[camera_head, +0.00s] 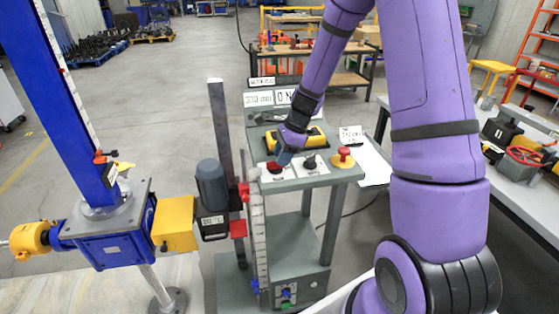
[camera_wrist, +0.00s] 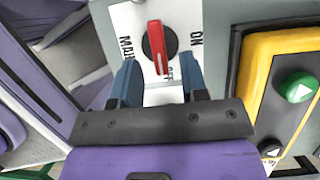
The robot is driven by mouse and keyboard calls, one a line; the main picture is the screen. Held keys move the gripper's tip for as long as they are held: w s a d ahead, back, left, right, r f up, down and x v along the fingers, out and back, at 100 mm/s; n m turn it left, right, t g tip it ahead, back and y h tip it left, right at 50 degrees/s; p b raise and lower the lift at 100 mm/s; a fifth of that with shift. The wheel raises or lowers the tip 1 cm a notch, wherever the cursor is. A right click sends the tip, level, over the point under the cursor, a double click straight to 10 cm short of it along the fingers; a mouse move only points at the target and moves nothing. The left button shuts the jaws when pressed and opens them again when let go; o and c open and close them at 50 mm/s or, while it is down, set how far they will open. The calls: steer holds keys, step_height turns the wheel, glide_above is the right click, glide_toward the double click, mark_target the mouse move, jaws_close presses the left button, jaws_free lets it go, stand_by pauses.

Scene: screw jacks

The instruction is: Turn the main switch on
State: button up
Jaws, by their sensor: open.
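The main switch (camera_wrist: 157,45) has a red handle on a round black base, set in a white plate marked MAIN, ON and OFF. In the wrist view the handle stands nearly upright with its lower end towards OFF; ON is to its right. In the head view the switch (camera_head: 273,168) is at the left of the grey control panel (camera_head: 325,176), partly hidden by my gripper. My gripper (camera_wrist: 159,64) is open, its two blue fingers apart on either side of the handle's lower end. Contact cannot be told. In the head view my gripper (camera_head: 284,158) reaches down over the switch.
A black selector (camera_head: 310,162) and a red mushroom button (camera_head: 343,156) sit to the right on the panel. A yellow box (camera_head: 313,138) lies behind; its green button (camera_wrist: 299,87) shows in the wrist view. A blue screw jack (camera_head: 105,245) and a motor (camera_head: 211,185) stand left.

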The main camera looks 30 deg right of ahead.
steer(key=shift+x, duration=1)
jaws_close()
